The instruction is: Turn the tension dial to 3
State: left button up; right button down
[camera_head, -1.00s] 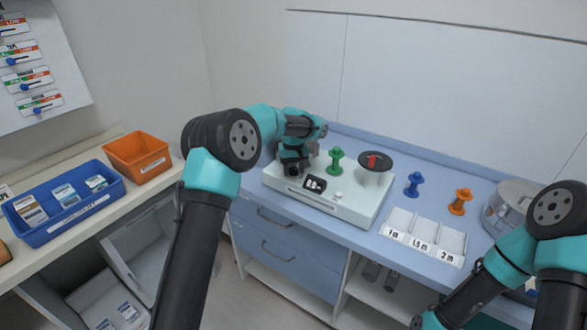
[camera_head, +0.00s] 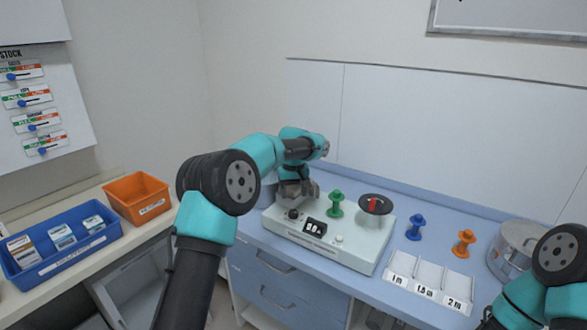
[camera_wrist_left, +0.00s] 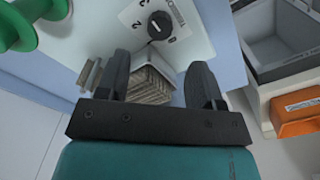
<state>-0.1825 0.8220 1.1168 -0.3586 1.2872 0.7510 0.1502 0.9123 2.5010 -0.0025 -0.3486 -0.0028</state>
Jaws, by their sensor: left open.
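The tension dial (camera_head: 292,214) is a small black knob at the left end of the pale device (camera_head: 347,254). In the left wrist view the dial (camera_wrist_left: 160,26) carries a pale pointer mark, with printed numerals 2 and 3 beside it. I cannot tell exactly which numeral it points at. My left gripper (camera_head: 301,190) is just behind and above the dial in the head view. In the left wrist view, the left gripper (camera_wrist_left: 157,75) has its fingers spread, apart from the dial, with a ribbed pale object beyond them. My right gripper is out of view.
A green spool (camera_head: 336,204) and a black disc with a red mark (camera_head: 374,203) stand on the device. Blue (camera_head: 415,227) and orange (camera_head: 464,243) spools stand to the right, behind a tray (camera_head: 430,277) labelled by lengths. A metal pot (camera_head: 516,250) stands at far right.

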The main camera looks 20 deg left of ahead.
pick_arm(q)
notch_tip(320, 180, up, 9)
jog(key=shift+r, duration=0.15)
dwell(0.4)
